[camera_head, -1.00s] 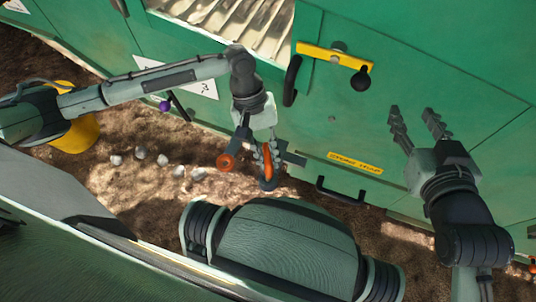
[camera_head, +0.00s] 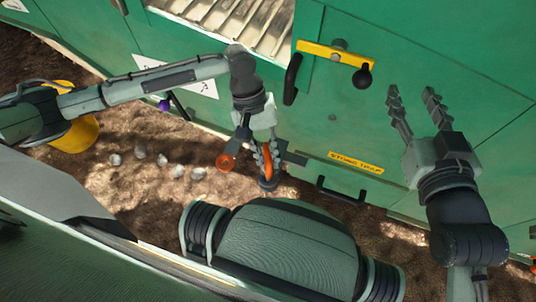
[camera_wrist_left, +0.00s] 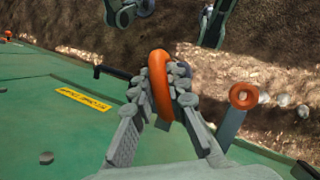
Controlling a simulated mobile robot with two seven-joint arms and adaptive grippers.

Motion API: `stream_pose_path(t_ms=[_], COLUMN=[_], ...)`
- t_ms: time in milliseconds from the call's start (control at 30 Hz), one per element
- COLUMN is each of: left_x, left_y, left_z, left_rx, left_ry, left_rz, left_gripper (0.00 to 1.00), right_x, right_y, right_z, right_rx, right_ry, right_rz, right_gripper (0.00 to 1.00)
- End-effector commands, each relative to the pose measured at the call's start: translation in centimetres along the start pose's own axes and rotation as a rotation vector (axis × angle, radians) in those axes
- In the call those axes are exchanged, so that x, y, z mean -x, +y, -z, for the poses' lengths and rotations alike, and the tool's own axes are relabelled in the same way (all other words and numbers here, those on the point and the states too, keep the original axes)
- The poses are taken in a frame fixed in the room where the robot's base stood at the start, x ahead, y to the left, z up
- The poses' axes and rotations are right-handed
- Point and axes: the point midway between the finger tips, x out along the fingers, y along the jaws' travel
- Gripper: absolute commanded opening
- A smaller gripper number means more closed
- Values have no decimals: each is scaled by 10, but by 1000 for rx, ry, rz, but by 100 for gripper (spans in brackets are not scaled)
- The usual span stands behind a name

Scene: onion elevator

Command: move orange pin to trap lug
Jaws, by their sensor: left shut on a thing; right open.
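The orange pin (camera_head: 267,158) shows as a curved orange loop in the head view, with a dark round part below it. My left gripper (camera_head: 263,157) is shut on it; in the left wrist view the orange pin (camera_wrist_left: 158,85) stands between both fingers. A dark grey tab (camera_head: 294,158) sticks out from the green panel just right of the pin; I cannot tell whether they touch. The yellow stone trap label (camera_head: 356,163) is further right. My right gripper (camera_head: 411,98) is open and empty in front of the green panel.
Another orange ring (camera_head: 225,162) sits on a grey bar left of my left gripper. A black handle (camera_head: 341,190) is below the label. A yellow lever (camera_head: 320,53) with a black knob is above. Several pale onions lie on the soil at left.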

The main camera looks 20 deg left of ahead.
Motion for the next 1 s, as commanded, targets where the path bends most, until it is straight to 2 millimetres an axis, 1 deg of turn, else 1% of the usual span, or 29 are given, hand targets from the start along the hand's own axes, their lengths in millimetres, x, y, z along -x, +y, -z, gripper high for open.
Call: stream_pose_path(t_ms=[467, 1000], left_x=[-18, -35], left_y=[-4, -7], left_z=[7, 14], left_rx=[0, -1], left_ry=[-2, -1], left_rz=[1, 0], left_gripper=[0, 0], right_x=[0, 0], right_y=[2, 1], right_z=[-4, -2], right_rx=[3, 2], right_ry=[-19, -12], right_rz=[-4, -2], right_gripper=[43, 43])
